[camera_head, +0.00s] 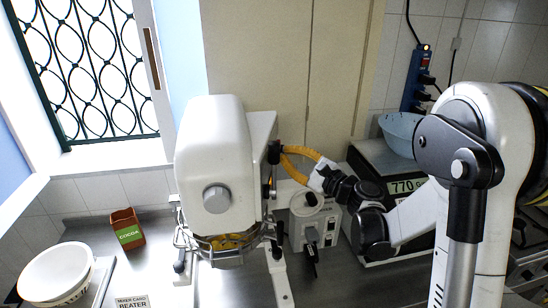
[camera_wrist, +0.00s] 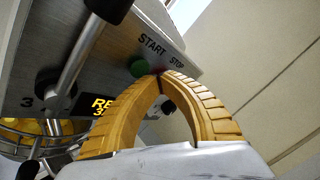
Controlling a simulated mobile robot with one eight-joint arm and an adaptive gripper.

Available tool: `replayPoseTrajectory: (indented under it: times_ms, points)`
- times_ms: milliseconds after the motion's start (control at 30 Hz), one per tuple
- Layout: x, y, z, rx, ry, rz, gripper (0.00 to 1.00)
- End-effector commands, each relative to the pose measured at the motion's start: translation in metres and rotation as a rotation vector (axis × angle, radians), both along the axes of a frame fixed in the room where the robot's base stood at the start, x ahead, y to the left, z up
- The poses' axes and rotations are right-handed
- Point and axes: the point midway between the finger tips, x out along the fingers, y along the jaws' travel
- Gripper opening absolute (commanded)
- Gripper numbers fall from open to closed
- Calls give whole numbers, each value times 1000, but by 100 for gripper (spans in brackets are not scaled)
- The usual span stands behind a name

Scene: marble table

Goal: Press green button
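A round green button (camera_wrist: 140,68) sits below the word START on the metal panel (camera_wrist: 105,52) of a mixer (camera_head: 217,150). A red button (camera_wrist: 158,69) below STOP is mostly hidden by my fingertips. My gripper (camera_wrist: 164,75) has two tan ribbed fingers that curve together, with their tips meeting, and holds nothing. The tips lie just right of the green button in the wrist view; contact cannot be told. In the head view my gripper (camera_head: 286,150) reaches the mixer's right side, and the buttons are hidden.
A black knob (camera_wrist: 55,87) and a metal lever (camera_wrist: 85,60) stick out of the panel. The wire-guarded bowl (camera_head: 228,245) is under the mixer head. A scale (camera_head: 400,183) with a blue bowl (camera_head: 400,130) stands right. A cocoa box (camera_head: 127,229) and white bowl (camera_head: 56,273) are left.

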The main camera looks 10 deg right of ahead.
Motion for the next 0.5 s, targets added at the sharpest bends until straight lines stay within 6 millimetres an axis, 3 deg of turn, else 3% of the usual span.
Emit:
replayPoseTrajectory:
  times_ms: [500]
  points:
    - [3,8,0,0,0,0,0]
